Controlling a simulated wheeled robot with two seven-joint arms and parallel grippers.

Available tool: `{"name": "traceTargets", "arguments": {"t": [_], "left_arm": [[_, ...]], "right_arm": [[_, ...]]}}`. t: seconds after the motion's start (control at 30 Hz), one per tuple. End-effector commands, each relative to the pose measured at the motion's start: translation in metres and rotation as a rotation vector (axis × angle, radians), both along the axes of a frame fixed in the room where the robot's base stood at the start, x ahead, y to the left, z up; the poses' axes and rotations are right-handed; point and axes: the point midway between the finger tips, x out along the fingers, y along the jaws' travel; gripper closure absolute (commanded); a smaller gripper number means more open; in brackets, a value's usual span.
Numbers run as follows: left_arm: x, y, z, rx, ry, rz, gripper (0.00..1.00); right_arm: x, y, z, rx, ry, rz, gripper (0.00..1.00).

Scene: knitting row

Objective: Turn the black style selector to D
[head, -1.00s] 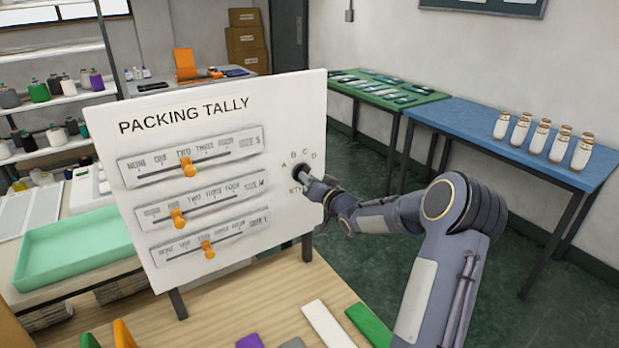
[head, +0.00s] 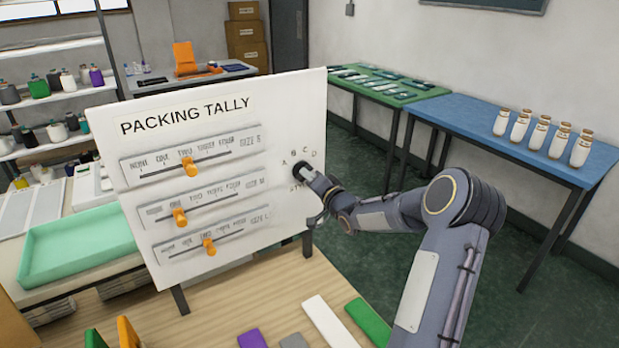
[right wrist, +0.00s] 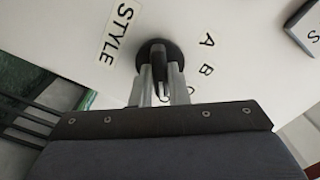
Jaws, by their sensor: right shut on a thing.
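The black style selector (head: 301,172) is a round knob at the right side of the white Packing Tally board (head: 292,110). Letters A, B, C and D arc above it, and a STYLE label sits below. My right gripper (head: 311,179) reaches it from the right and is shut on it. In the right wrist view the selector (right wrist: 157,55) sits between the two fingers of my right gripper (right wrist: 160,80). The letters A and B show there, with another partly hidden. Which letter the knob points at I cannot tell. My left gripper is not in view.
Three orange sliders, such as the top one (head: 190,167), sit on the board left of the selector. Coloured pieces, such as a white one (head: 328,321), lie on the wooden table (head: 225,300) in front. A blue table (head: 470,125) with several jars stands at right.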

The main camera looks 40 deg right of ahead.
Motion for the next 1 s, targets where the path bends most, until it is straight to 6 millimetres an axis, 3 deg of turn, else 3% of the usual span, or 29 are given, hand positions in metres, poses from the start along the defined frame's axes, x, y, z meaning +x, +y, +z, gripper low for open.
{"name": "traceTargets", "arguments": {"t": [0.23,0.27,0.43,0.77,1.0], "left_arm": [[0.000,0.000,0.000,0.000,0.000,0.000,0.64],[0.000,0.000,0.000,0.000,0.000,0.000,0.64],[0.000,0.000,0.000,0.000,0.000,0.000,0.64],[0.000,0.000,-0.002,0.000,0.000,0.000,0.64],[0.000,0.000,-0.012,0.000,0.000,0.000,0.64]], "right_arm": [[0.000,0.000,-0.002,0.005,0.005,0.000,1.00],[0.000,0.000,-0.002,0.005,0.005,0.000,0.84],[0.000,0.000,-0.002,0.003,0.003,0.000,0.64],[-0.005,0.000,-0.001,0.000,0.002,-0.001,0.64],[-0.042,0.004,-0.002,-0.003,0.003,-0.002,0.64]]}}
